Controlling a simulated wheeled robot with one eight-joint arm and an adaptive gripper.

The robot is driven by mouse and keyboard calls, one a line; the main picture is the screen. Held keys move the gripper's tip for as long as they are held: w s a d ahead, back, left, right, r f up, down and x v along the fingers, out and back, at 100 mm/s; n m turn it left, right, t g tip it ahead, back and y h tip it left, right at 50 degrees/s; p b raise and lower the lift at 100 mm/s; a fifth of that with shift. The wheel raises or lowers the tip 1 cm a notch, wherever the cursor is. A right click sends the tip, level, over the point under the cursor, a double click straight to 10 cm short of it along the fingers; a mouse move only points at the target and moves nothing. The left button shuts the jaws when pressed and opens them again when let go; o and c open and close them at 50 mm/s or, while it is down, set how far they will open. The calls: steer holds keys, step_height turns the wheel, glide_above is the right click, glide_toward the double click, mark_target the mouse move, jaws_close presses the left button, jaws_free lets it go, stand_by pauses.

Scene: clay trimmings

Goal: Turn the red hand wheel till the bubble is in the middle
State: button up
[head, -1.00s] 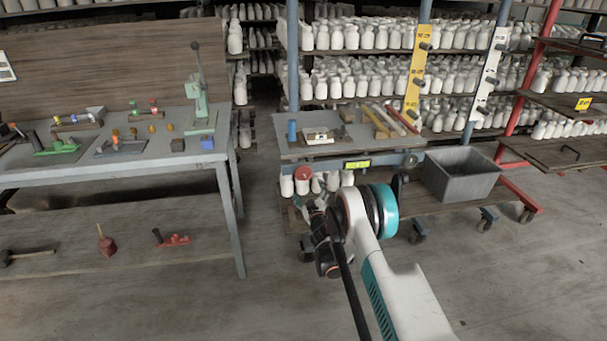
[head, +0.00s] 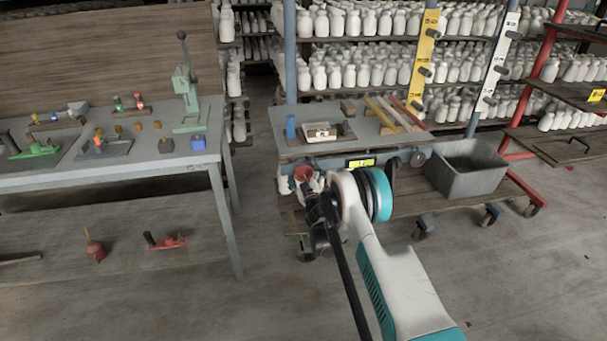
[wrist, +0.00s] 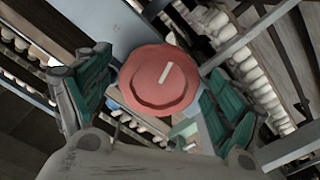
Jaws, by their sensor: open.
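The red hand wheel (wrist: 150,88) is round with a wavy rim and a pale line on its face. It lies between the two spread green-padded fingers of my gripper (wrist: 160,68), with gaps showing, so it is not clamped. In the head view the wheel (head: 303,173) shows at the trolley's front left, just above my gripper. A lit yellow-green strip with dark marks (head: 361,163) is on the trolley's front edge. It may be the level, but it is too small to tell where a bubble lies.
The grey trolley top (head: 290,148) carries a blue cylinder, a small white tray and wooden bars. A grey bin (head: 468,172) stands on its right end. A workbench (head: 170,160) with tools is at left. Shelves of white bottles stand behind. Floor is clear between bench and trolley.

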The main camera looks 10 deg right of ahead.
steer(key=c, duration=1.1)
steer(key=shift+o, duration=0.2)
steer(key=shift+n, duration=0.9)
steer(key=o, duration=1.1)
steer(key=shift+c, duration=0.2)
